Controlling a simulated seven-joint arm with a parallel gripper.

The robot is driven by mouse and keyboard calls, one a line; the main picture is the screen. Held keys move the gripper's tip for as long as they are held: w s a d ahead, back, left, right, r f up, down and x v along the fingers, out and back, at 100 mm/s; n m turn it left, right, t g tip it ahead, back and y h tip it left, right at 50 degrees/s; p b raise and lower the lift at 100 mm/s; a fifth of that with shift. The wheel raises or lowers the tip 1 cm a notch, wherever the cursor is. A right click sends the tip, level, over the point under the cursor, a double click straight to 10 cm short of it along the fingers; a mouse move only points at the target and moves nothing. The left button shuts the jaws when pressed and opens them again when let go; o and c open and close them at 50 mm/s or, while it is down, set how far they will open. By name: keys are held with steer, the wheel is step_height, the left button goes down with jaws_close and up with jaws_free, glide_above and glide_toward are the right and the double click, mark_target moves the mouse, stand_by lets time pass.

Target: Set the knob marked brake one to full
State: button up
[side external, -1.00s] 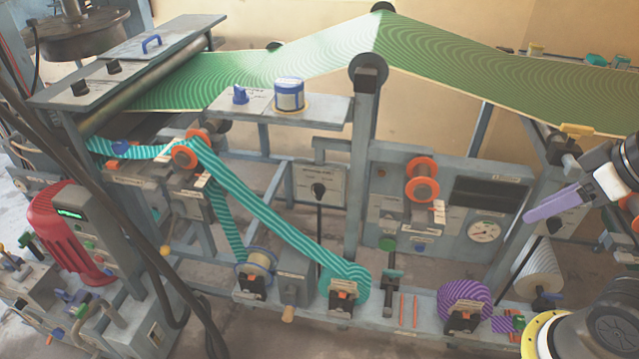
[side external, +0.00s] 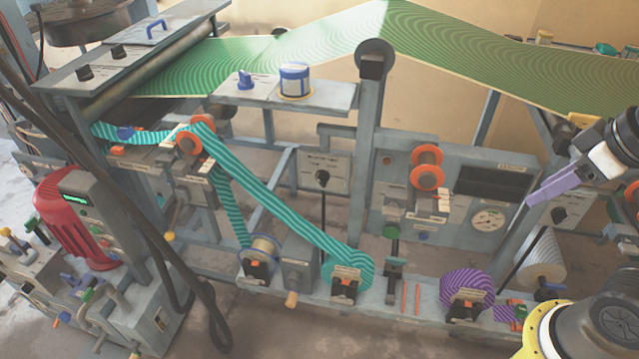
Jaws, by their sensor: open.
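Several knobs are in view, but the lettering beside them is too small to read, so I cannot tell which is marked brake one. One black knob (side external: 322,178) is on a pale plate in the middle of the machine frame. Another black knob (side external: 558,214) is on the right post. My gripper (side external: 540,198) reaches in from the right edge, with a long purple finger pointing down and left. The finger appears just above and left of the right post's knob in the picture; I cannot tell whether they touch. The gripper is open and holds nothing I can see.
A green web (side external: 400,60) runs over the top rollers. A teal striped strip (side external: 270,205) slants down to a lower reel. A purple striped roll (side external: 466,290) sits on the lower rail. A dark cable (side external: 140,230) hangs at left.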

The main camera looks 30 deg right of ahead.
steer(key=w+a+f+n+g+h, duration=0.1)
steer(key=w+f+n+h, duration=0.2)
steer(key=w+n, duration=0.45)
steer(key=w+a+f+n+g+h, duration=0.1)
steer(key=w+a+f+n+h, duration=0.2)
steer(key=w, duration=0.7)
steer(key=w+f+n+g+h, duration=0.1)
steer(key=w+f+n+h, duration=0.1)
steer(key=w+n+h, duration=0.5)
steer(key=w+a+f+n+t, duration=0.4)
steer(key=w+a+f+n, duration=0.2)
steer(key=w+a+f, duration=0.35)
steer(key=n+t, duration=0.7)
steer(key=n, duration=0.1)
glide_toward(320, 182)
steer(key=shift+y, duration=0.3)
steer(key=x, duration=0.8)
steer(key=shift+w+d+r, duration=0.15)
steer(key=shift+d, duration=0.15)
steer(key=shift+c, duration=0.3)
jaws_close()
